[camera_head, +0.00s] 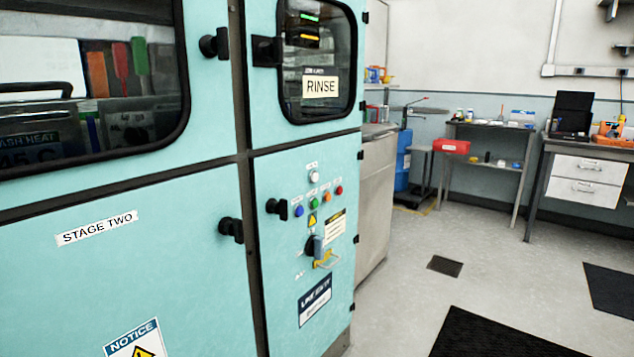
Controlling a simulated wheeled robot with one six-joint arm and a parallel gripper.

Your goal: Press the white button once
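The white button (314,177) is at the top of a small group of controls on the teal cabinet's lower right panel (275,240). Below it are a blue button (299,211), a green button (314,204), an orange button (327,197) and a red button (339,190). Nothing covers the white button. A small label sits just above it, too small to read. My gripper is not in view.
A dark rotary switch (314,247) with a yellow part sits below the buttons. Black handles (277,208) stick out from the cabinet doors. Open grey floor (400,290) lies to the right, with dark mats (500,335). Benches (485,155) stand at the far wall.

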